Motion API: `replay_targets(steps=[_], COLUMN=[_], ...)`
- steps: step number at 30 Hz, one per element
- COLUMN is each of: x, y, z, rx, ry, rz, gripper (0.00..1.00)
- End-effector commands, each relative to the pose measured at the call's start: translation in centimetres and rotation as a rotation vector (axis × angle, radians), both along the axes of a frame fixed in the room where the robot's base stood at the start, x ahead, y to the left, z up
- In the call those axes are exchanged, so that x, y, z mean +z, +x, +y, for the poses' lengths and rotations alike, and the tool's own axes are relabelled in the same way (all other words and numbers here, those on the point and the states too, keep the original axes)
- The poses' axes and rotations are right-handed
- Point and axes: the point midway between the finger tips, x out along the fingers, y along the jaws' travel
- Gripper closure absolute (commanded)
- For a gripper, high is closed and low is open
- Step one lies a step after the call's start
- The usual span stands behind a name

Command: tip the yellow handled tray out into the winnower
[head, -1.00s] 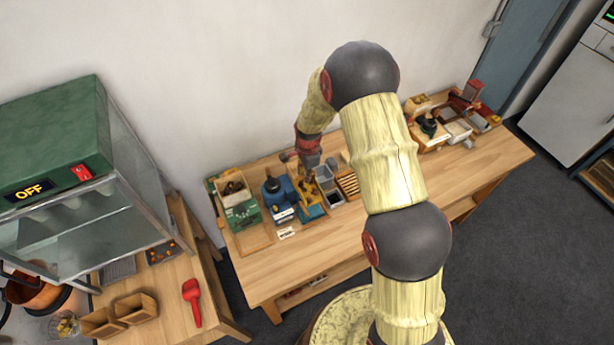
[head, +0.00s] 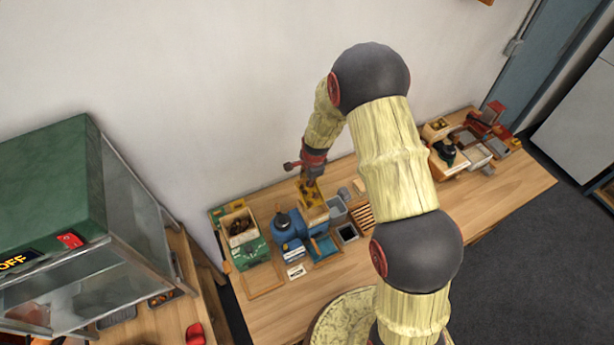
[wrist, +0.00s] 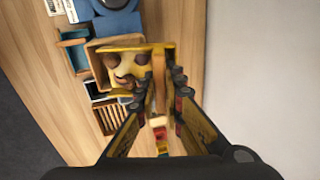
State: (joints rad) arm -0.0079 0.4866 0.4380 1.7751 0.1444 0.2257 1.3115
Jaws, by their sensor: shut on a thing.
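The yellow handled tray (head: 313,189) holds several brown chestnuts and shows above a wooden box in the head view. In the wrist view the tray (wrist: 120,91) is just ahead of my fingers, roughly level, with the chestnuts inside it. My gripper (wrist: 160,100) is shut on the tray's handle (wrist: 158,70); in the head view my gripper (head: 312,174) is above the bench near the wall. The blue winnower (head: 287,226) stands left of the tray, with a blue tray (head: 323,247) at its front right. In the wrist view part of the winnower (wrist: 118,24) shows at the top.
A green box (head: 247,249) stands left of the winnower. Grey bins (head: 337,208) and a slatted wooden rack (head: 362,216) are on the right. The wall is close behind. Bare bench lies in front.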

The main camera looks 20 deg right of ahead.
Motion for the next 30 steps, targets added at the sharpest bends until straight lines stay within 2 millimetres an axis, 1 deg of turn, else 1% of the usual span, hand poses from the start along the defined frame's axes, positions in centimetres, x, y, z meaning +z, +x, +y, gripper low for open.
replay_targets(steps=[3,6,17,30], x=[0.0,-0.2,0.1,0.5], y=[-0.5,-0.5,-1.3,-1.6], z=[-0.2,-0.3,-0.4,-0.4], rx=[-0.004,-0.003,-0.003,-0.002], ry=[0.003,0.005,0.015,0.021], rz=[-0.055,-0.083,-0.155,-0.206], gripper=[1.0,1.0,1.0,1.0])
